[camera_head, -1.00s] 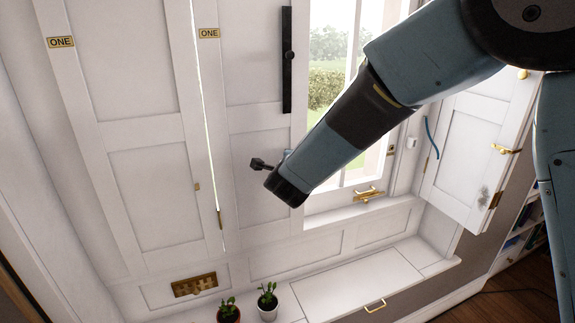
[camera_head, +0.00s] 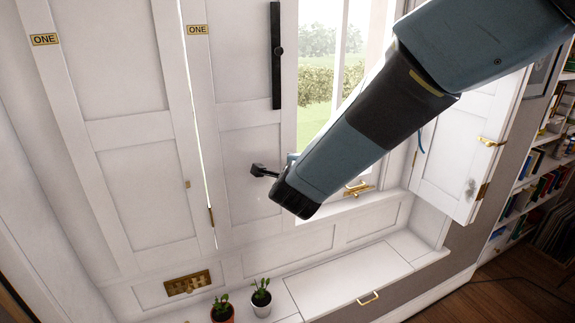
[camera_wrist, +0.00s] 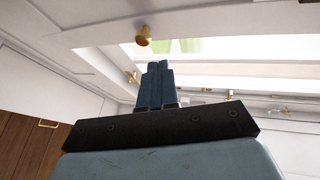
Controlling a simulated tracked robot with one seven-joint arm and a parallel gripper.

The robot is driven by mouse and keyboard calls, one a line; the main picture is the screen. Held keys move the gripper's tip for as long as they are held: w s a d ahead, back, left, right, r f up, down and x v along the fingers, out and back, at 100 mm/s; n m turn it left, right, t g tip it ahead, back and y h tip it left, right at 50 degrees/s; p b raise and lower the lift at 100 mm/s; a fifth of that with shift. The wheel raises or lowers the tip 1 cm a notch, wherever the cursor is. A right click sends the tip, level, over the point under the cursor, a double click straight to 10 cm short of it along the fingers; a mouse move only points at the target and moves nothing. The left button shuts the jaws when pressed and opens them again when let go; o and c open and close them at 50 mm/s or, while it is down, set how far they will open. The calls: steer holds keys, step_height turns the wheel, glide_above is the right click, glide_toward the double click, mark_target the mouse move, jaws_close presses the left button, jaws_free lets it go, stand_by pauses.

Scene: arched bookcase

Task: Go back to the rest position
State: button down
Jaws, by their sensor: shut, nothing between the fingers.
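My gripper (camera_wrist: 157,66) shows in the wrist view with its blue-grey fingers together and nothing between them. It is raised in front of the white window panelling, with a brass knob (camera_wrist: 143,36) beyond it. In the head view my blue and black arm reaches down and left from the upper right across the window (camera_head: 330,80). Its end is in front of the right shutter panel (camera_head: 250,165), and the fingers are mostly hidden there.
An open white shutter (camera_head: 450,165) stands right of the window. A bookcase (camera_head: 540,150) is at far right. Wooden floor shows lower right.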

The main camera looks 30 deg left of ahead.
steer(key=s+d+r, duration=0.2)
steer(key=s+d, duration=0.2)
steer(key=d, duration=0.1)
steer(key=shift+s, duration=0.3)
steer(key=w+d+r+m+g+h, duration=0.1)
steer(key=w+d+r+m+h, duration=0.15)
steer(key=d+m, duration=0.75)
steer(key=w+d+r+m+h, duration=0.15)
steer(key=d+m+h, duration=0.25)
steer(key=d+m, duration=0.55)
steer(key=w+d+r+m+g+h, duration=0.1)
steer(key=w+d+r+m+h, duration=0.2)
steer(key=d+m, duration=0.7)
steer(key=s+d+m+g+h, duration=0.1)
steer(key=s+d+m+g, duration=0.1)
steer(key=s+d+m, duration=0.5)
steer(key=s+d+m+g, duration=0.2)
steer(key=d+m+g, duration=0.15)
steer(key=d, duration=0.45)
steer(key=s+d+m+y, duration=0.1)
steer(key=s+m+y, duration=0.1)
steer(key=s+m, duration=0.3)
steer(key=s+d+m+y, duration=0.1)
steer(key=s+m, duration=0.4)
steer(key=m, duration=0.9)
steer(key=shift+d+r+y, duration=0.25)
steer(key=shift+r+y, duration=0.15)
steer(key=shift+y, duration=0.35)
